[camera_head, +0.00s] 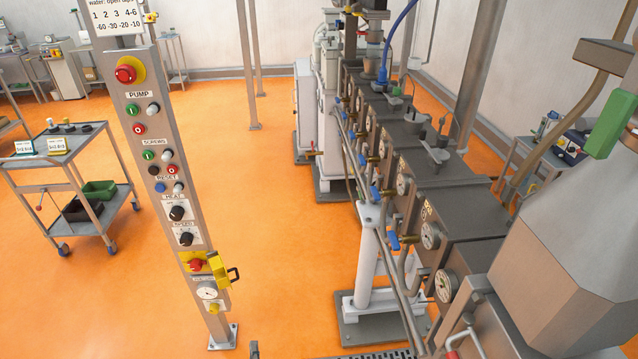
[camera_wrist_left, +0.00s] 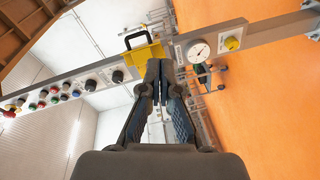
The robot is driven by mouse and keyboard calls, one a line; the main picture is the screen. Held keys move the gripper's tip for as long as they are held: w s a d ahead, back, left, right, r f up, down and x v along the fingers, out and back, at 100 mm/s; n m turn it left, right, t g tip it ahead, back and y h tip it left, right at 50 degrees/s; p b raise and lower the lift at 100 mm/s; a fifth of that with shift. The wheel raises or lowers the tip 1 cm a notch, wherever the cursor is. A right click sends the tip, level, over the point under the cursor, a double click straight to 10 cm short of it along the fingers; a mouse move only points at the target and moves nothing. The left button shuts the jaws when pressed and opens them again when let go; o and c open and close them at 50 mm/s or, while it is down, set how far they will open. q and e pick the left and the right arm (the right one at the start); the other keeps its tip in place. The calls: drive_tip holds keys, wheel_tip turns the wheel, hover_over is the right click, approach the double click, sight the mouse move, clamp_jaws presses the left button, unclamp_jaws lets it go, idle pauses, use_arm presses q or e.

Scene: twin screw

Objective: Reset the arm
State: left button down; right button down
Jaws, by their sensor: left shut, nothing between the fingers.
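My left gripper (camera_wrist_left: 160,75) fills the middle of the left wrist view, its two dark fingers together with nothing between them. In the head view only a small dark tip of my left gripper (camera_head: 254,349) shows at the bottom edge, right of the control column's foot. The grey control column (camera_head: 163,120) stands left of centre with labelled buttons and knobs. A yellow hinged piece (camera_head: 220,270) with a black handle is on its lower part; it also shows in the left wrist view (camera_wrist_left: 145,53), beyond the fingertips. My right gripper is not in view.
The long machine (camera_head: 440,195) with gauges and blue-handled valves runs along the right. A grey trolley (camera_head: 68,150) with bins stands at the left. The orange floor (camera_head: 265,200) between column and machine is clear. A round gauge (camera_wrist_left: 198,49) sits near the yellow piece.

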use_arm(q)
drive_tip(key=s+d+f+m+g+h, duration=0.3)
drive_tip(key=s+f+m, duration=0.3)
drive_tip(key=f, duration=0.1)
drive_tip(key=s+d+f+m+g+h, duration=0.2)
drive_tip(key=s+f+m+g+h, duration=0.1)
drive_tip(key=s+f+m, duration=0.3)
drive_tip(key=s+a+f+m+g, duration=0.2)
drive_tip(key=s+f+g, duration=0.1)
drive_tip(key=s, duration=0.5)
drive_tip(key=s+a+f+m+g+y+p, duration=0.1)
drive_tip(key=s+a+f+m+g, duration=0.1)
drive_tip(key=s+f, duration=0.3)
drive_tip(key=s+a+f+m+g, duration=0.2)
drive_tip(key=s+f+m+g, duration=0.1)
drive_tip(key=s, duration=0.7)
drive_tip(key=shift+s+a+f+g+y, duration=0.25)
drive_tip(key=shift+s+f+g+y, duration=0.15)
drive_tip(key=shift+f, duration=0.4)
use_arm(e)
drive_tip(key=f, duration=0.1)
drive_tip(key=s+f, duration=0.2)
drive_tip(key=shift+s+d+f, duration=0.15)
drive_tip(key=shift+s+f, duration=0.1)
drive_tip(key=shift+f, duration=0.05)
